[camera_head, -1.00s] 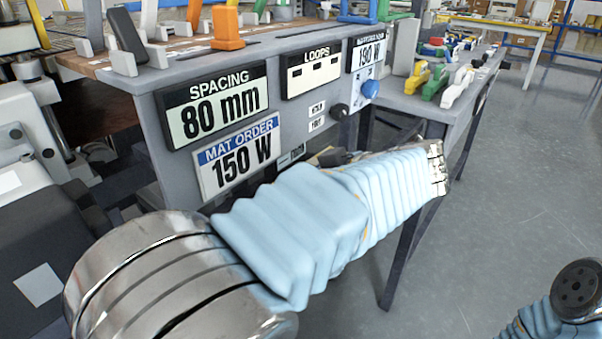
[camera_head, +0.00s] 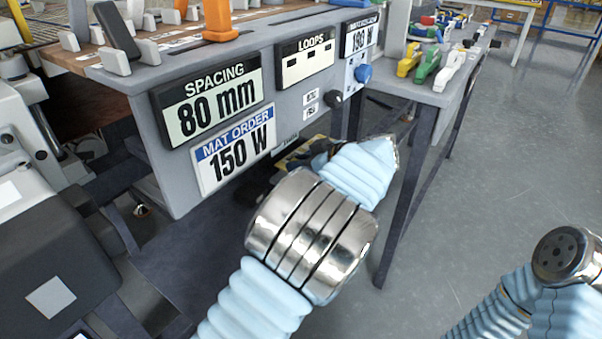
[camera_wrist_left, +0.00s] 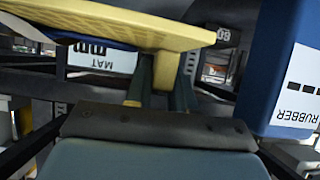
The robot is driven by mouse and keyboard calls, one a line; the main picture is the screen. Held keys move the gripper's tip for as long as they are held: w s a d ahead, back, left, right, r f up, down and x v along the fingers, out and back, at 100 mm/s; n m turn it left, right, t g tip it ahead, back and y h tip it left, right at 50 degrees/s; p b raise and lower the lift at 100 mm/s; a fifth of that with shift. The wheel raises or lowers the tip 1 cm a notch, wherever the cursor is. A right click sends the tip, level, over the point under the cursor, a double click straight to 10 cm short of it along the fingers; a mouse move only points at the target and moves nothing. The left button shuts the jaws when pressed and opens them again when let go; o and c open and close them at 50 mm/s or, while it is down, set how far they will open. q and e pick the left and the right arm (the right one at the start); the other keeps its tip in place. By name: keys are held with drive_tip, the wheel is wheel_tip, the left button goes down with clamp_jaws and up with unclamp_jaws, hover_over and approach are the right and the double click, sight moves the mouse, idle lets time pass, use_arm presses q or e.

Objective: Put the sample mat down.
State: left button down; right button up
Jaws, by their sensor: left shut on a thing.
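The sample mat (camera_wrist_left: 130,28) shows in the left wrist view as a yellow slab across the top, with a blue part at its left edge. My left gripper (camera_wrist_left: 160,88) is shut on it, its fingers meeting the yellow slab near its right part. In the head view the left gripper (camera_head: 322,154) is partly hidden behind my sleeved arm, below the front panel of the bench. A small yellow piece beside it (camera_head: 293,162) looks like the mat's edge. My right arm is at the lower right; its gripper is out of view.
The bench front carries signs: "80 mm" spacing (camera_head: 212,104), "150 W" mat order (camera_head: 236,152) and loops (camera_head: 305,60). A side table (camera_head: 437,96) with coloured clamps stands to the right. A blue box marked RUBBER (camera_wrist_left: 268,75) is close at right in the wrist view. Open floor lies right.

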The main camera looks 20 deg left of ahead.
use_arm(q)
drive_tip(key=shift+w+f, duration=0.15)
drive_tip(key=shift+w+a+f+p, duration=0.1)
drive_tip(key=shift+w+f+p, duration=0.1)
drive_tip(key=shift+f, duration=0.75)
drive_tip(key=shift+w+f+p, duration=0.1)
drive_tip(key=shift+f+p, duration=0.1)
drive_tip(key=shift+f, duration=0.7)
drive_tip(key=c, duration=1)
unclamp_jaws()
drive_tip(key=shift+o, duration=0.2)
drive_tip(key=b+v, duration=0.1)
drive_tip(key=v, duration=1.1)
drive_tip(key=shift+f, duration=0.1)
